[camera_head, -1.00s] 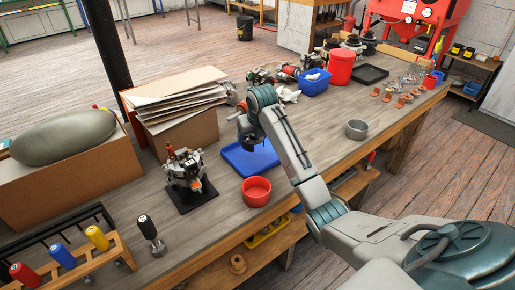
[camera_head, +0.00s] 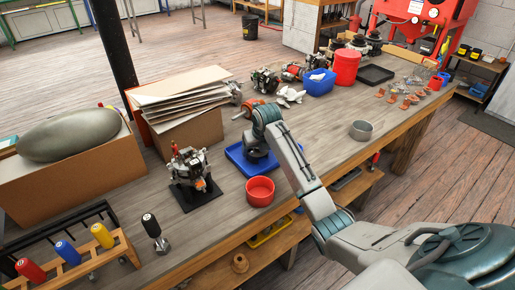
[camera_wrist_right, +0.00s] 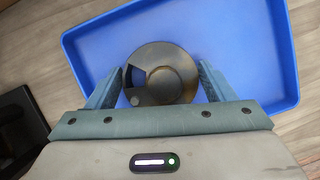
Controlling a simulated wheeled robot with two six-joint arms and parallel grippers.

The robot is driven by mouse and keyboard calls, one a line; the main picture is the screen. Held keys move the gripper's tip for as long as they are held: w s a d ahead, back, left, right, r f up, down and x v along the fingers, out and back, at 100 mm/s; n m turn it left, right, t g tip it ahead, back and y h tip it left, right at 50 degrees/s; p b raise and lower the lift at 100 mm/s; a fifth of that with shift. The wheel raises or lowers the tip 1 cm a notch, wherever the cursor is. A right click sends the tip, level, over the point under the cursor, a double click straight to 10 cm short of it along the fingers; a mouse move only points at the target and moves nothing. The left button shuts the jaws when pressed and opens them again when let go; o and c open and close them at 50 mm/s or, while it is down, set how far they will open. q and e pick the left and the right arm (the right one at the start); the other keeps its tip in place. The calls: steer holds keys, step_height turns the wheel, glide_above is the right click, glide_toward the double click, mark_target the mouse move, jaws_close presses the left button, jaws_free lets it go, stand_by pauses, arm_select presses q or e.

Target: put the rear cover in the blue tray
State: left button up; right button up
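The rear cover (camera_wrist_right: 165,72) is a dark grey, round, dished part with a central hub and a cut-out. In the right wrist view it sits between the two fingers of my right gripper (camera_wrist_right: 161,75), which look shut on its sides. Below it is the blue tray (camera_wrist_right: 270,50), with the cover over its floor; I cannot tell whether it touches. In the head view the right gripper (camera_head: 257,145) is low over the blue tray (camera_head: 236,157) and partly hides it and the cover. My left gripper is not in view.
A red bowl (camera_head: 260,191) stands just in front of the tray. An alternator on a black stand (camera_head: 205,196) is to the left, with a cardboard box (camera_head: 190,135) behind. A grey ring (camera_head: 361,130) lies to the right. The bench between tray and ring is mostly clear.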

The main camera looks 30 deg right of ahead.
steer(key=shift+o, duration=1.3)
steer(key=shift+r, duration=0.25)
steer(key=v, duration=0.3)
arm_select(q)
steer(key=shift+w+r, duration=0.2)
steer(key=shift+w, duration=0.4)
arm_select(e)
steer(key=v, duration=0.8)
steer(key=shift+s+r, duration=0.15)
steer(key=shift+r, duration=0.25)
